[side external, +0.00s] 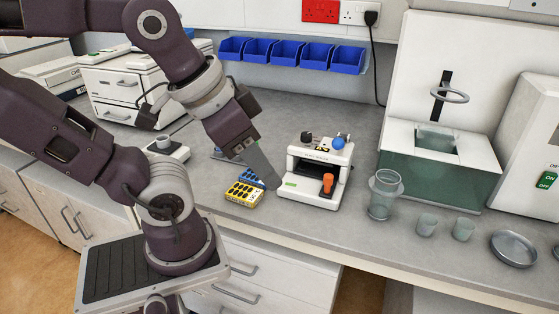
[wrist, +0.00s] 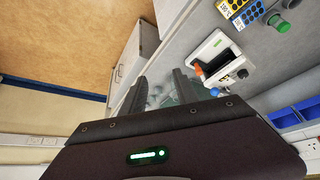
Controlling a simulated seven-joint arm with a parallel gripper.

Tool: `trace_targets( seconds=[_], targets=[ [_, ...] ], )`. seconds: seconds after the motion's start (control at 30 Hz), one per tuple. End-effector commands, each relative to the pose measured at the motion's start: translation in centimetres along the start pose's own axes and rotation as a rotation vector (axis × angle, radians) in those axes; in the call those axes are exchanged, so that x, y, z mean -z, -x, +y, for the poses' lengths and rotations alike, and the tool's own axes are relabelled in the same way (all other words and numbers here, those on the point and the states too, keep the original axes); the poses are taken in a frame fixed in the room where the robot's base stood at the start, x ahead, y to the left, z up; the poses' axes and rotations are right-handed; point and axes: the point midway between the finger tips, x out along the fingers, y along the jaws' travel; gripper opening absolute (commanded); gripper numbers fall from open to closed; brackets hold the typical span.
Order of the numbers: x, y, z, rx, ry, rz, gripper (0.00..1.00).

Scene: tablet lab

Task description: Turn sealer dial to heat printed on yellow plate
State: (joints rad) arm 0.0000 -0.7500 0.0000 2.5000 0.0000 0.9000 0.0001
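The sealer (side external: 296,180) is a white machine with an orange handle (side external: 328,184) at its front. A black knob (side external: 306,137) and a blue knob (side external: 337,143) sit on top; the dial's markings are too small to read. My gripper (side external: 270,182) points down between plate and sealer, apparently above the bench. In the wrist view its fingers (wrist: 158,90) are apart, with nothing clearly between them.
A glass jar (side external: 383,196), small beakers (side external: 427,225) and a metal dish (side external: 513,248) stand right of the sealer. A water bath (side external: 432,165) is behind them. Blue bins (side external: 286,53) hang on the wall.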

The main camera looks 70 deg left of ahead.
Motion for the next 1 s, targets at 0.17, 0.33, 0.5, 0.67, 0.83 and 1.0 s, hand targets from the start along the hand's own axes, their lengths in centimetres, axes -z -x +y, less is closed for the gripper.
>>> trace_targets(
  seconds=[0.17, 0.33, 0.5, 0.67, 0.83, 1.0],
  targets=[
    [0.0, 0.0, 0.0, 0.000, 0.000, 0.000, 0.36],
    [0.0, 0.0, 0.0, 0.000, 0.000, 0.000, 0.36],
    [0.0, 0.0, 0.0, 0.000, 0.000, 0.000, 0.36],
    [0.0, 0.0, 0.0, 0.000, 0.000, 0.000, 0.36],
    [0.0, 0.0, 0.0, 0.000, 0.000, 0.000, 0.36],
    [2.8, 0.1, -1.0, 0.010, 0.172, -0.047, 0.50]
  ],
)
